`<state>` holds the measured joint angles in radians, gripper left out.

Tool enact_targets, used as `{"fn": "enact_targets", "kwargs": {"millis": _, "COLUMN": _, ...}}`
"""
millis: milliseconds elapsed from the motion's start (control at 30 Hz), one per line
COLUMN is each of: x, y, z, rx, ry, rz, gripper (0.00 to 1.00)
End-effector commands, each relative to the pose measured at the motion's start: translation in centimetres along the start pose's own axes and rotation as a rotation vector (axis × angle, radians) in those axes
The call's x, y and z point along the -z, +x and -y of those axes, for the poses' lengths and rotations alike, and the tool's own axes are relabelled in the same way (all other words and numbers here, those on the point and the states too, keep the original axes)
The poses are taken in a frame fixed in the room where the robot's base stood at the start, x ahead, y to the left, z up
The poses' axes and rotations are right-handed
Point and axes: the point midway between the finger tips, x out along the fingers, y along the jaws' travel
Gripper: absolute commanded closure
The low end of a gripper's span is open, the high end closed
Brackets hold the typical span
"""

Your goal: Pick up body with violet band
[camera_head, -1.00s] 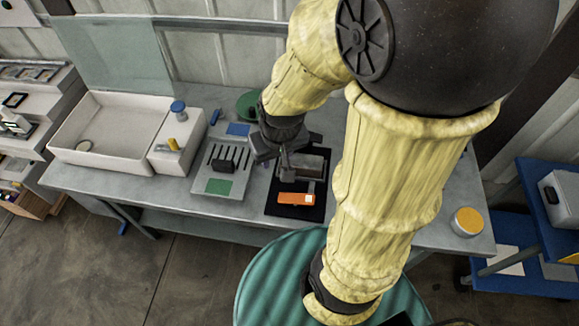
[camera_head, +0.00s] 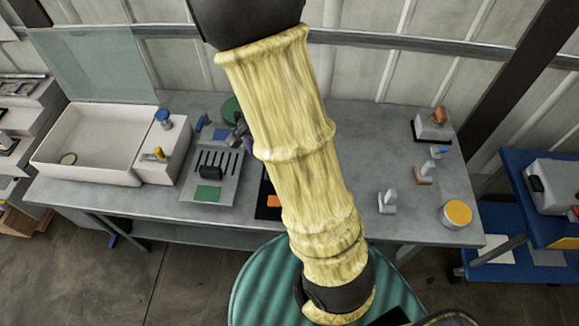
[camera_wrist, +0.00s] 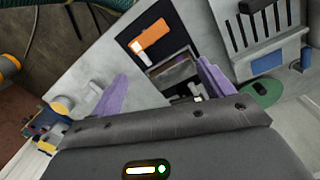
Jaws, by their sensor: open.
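I cannot make out a violet band on any part. Grey valve-like pieces stand on the right of the bench: a plain one (camera_head: 387,201), one with an orange-brown base (camera_head: 425,173), and one with an orange top on a dark plate (camera_head: 434,124). A pale grey piece (camera_wrist: 97,87) also shows beside the left finger in the wrist view. My gripper (camera_wrist: 163,88) is open, its two violet fingers wide apart with nothing held between them. In the head view my arm hides most of the gripper and the middle of the bench.
The slotted grey fixture (camera_head: 213,172), white basin (camera_head: 92,145) and green disc (camera_wrist: 262,93) are on the bench. A black mat (camera_wrist: 128,38) carries an orange block (camera_wrist: 150,31) and a grey tray. A yellow-topped round container (camera_head: 457,214) stands near the front right edge. Bare bench lies around the right-hand pieces.

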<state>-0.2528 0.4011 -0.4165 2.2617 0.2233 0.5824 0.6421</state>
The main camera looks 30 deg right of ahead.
Motion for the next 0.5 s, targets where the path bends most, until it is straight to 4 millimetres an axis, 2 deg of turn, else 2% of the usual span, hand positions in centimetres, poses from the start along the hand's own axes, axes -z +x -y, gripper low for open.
{"fn": "enact_targets", "kwargs": {"millis": 100, "x": 2.1, "y": 1.8, "z": 0.9, "rx": -0.083, "ry": 0.268, "rz": -0.008, "gripper": 0.2}}
{"fn": "enact_targets", "kwargs": {"millis": 233, "x": 4.5, "y": 3.0, "z": 1.9, "rx": -0.149, "ry": 0.561, "rz": -0.06, "gripper": 0.2}}
{"fn": "enact_targets", "kwargs": {"millis": 400, "x": 7.2, "y": 3.7, "z": 3.7, "rx": -0.191, "ry": 0.906, "rz": -0.183, "gripper": 0.2}}
{"fn": "enact_targets", "kwargs": {"millis": 500, "x": 8.4, "y": 3.5, "z": 4.9, "rx": -0.185, "ry": 1.057, "rz": -0.255, "gripper": 0.2}}
